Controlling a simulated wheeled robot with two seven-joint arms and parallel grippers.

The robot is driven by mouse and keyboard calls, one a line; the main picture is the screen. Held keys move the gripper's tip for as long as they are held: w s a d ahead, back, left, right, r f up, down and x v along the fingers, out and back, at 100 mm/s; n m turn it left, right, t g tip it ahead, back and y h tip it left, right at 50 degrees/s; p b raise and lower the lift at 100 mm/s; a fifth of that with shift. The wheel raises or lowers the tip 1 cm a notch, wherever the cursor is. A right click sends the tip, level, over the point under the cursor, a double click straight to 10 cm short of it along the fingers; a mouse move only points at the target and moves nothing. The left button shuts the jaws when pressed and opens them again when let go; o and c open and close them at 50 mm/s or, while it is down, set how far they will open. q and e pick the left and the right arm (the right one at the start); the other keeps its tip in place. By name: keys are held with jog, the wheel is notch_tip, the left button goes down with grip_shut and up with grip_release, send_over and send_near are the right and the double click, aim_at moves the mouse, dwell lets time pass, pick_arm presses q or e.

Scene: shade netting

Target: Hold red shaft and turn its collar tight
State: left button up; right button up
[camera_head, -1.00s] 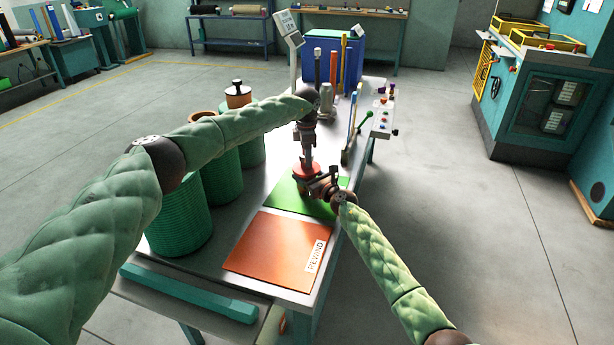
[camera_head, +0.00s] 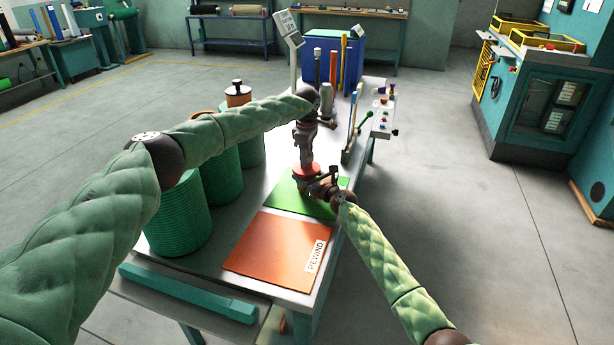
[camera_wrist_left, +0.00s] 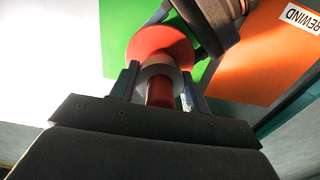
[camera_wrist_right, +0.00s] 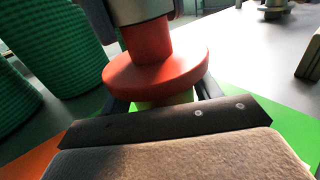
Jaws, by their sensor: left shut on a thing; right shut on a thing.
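The red shaft (camera_wrist_right: 147,38) stands upright over the green mat (camera_head: 290,198), with a wide red disc (camera_wrist_right: 155,75) around it. The disc also shows in the head view (camera_head: 308,170). A grey collar (camera_wrist_left: 160,71) sits around the shaft above the disc. My left gripper (camera_wrist_left: 160,85) comes from above and is shut on the collar, one finger on each side. The shaft's foot is hidden by the right gripper.
An orange mat (camera_head: 275,250) marked REWIND lies in front of the green one. Several green rolls (camera_head: 180,218) stand close on the left. A teal bar (camera_head: 190,293) lies at the front.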

pick_arm(q)
jog(key=shift+w+a+r, duration=0.1)
jog(key=shift+a+r, duration=0.05)
jog(key=o, duration=1.2)
jog(key=shift+o, duration=0.9)
jog(key=shift+r, duration=1.4)
